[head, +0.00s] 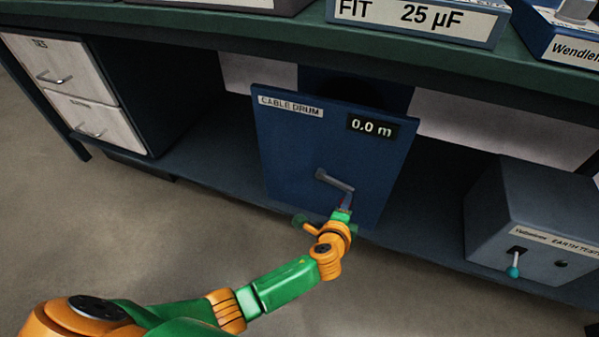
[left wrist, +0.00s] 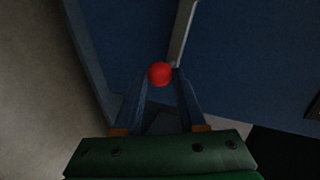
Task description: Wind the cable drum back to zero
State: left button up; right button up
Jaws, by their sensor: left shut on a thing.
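The cable drum (head: 290,150) is a tilted-looking blue panel under the workbench, with a label reading CABLE DRUM. Its display (head: 370,126) reads 0.0 m. A grey crank arm (head: 334,181) is on its front, pointing down to the right. My left gripper (head: 346,202) is at the outer end of the crank. In the left wrist view, the red crank knob (left wrist: 159,74) sits between the tips of my left gripper's two fingers (left wrist: 164,84), which are shut on it. The grey crank arm (left wrist: 181,35) runs up from the knob. My right gripper is not in view.
A grey earth tester (head: 530,225) with a teal-tipped lever stands on the lower shelf at the right. White drawers (head: 85,85) are at the left. The green bench edge (head: 240,30) overhangs the drum. The floor at the left front is clear.

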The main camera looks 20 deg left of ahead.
pick_arm(q)
jog(key=shift+d+r, duration=0.15)
jog(key=shift+r, duration=0.3)
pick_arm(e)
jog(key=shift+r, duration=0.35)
pick_arm(q)
jog(key=shift+w+r+p, duration=0.15)
jog(key=shift+r+p, duration=0.65)
jog(key=shift+p, duration=0.05)
jog(key=o, duration=0.8)
jog(key=shift+a+f, duration=0.15)
jog(key=shift+a, duration=0.05)
jog(key=shift+c, duration=0.2)
jog(key=o, duration=0.5)
jog(key=shift+f, duration=0.1)
jog(key=shift+c, duration=0.2)
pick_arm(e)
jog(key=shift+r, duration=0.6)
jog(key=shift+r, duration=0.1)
pick_arm(q)
jog(key=p+v, duration=0.5)
jog(key=v, duration=0.3)
jog(key=shift+p, duration=0.3)
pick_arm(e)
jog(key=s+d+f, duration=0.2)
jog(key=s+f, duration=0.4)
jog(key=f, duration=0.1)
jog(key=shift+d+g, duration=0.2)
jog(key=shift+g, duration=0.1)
